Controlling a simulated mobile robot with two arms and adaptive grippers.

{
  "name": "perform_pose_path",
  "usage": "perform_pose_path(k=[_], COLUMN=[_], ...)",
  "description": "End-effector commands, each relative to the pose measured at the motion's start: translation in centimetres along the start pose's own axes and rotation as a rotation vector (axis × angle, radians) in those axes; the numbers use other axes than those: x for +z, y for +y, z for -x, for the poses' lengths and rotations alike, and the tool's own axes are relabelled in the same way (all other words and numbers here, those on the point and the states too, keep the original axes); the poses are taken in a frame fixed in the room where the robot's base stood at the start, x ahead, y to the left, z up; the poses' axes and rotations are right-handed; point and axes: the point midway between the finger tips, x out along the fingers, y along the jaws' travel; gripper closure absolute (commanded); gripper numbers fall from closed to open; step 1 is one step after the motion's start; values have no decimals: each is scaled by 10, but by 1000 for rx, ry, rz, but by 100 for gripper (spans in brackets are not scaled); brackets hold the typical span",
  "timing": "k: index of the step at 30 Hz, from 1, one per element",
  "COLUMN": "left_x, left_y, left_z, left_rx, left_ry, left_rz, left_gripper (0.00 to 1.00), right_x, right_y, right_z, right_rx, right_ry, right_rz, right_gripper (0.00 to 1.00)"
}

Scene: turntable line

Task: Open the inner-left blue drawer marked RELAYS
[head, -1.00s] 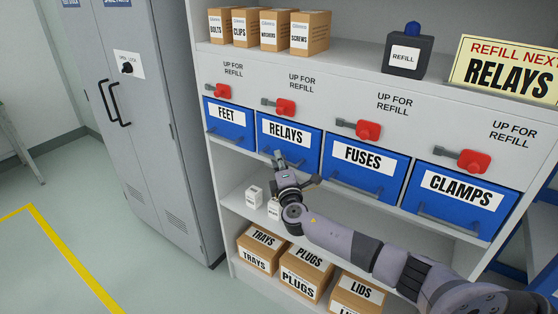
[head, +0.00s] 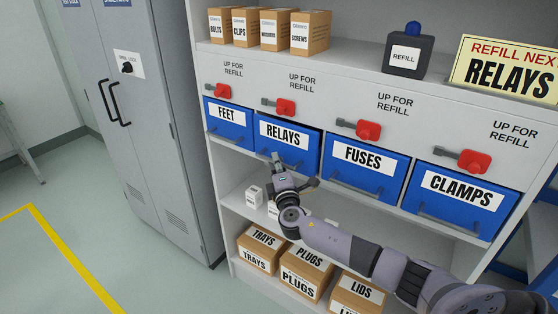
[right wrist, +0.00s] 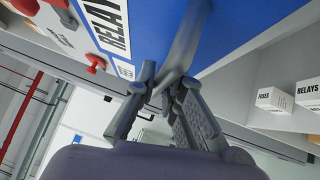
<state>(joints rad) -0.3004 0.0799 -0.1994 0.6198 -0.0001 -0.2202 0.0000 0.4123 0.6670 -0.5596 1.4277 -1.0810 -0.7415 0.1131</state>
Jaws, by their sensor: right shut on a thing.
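The blue RELAYS drawer (head: 300,158) is second from the left in the row, between FEET and FUSES. Its front stands slightly out from the row. In the right wrist view the drawer's blue front (right wrist: 235,25) and its grey bar handle (right wrist: 187,40) fill the upper middle. My right gripper (head: 280,165) is at the handle below the label, shut on it. In the right wrist view its fingers (right wrist: 165,95) close around the bar, which is partly hidden. My left gripper is out of view.
The red lever (head: 286,107) above RELAYS points sideways. The FEET (head: 228,133), FUSES (head: 345,178) and CLAMPS (head: 440,213) drawers are beside it, closed. Small white boxes (head: 254,197) and cartons (head: 302,274) stand on shelves below. A grey cabinet (head: 165,140) is left.

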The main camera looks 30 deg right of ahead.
Motion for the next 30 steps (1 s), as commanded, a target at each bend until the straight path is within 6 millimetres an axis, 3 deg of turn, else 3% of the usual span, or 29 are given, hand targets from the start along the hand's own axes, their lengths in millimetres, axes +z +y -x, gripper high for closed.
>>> perform_pose_path(k=[18, 30], left_x=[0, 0], left_y=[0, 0], left_z=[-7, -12], left_rx=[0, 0], left_ry=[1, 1], left_rz=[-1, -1], left_gripper=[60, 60], right_x=[-97, -128], right_y=[23, 33], right_z=[97, 128], right_rx=[-6, -4], right_ry=[3, 2], right_rz=[-8, -3], right_gripper=[100, 100])
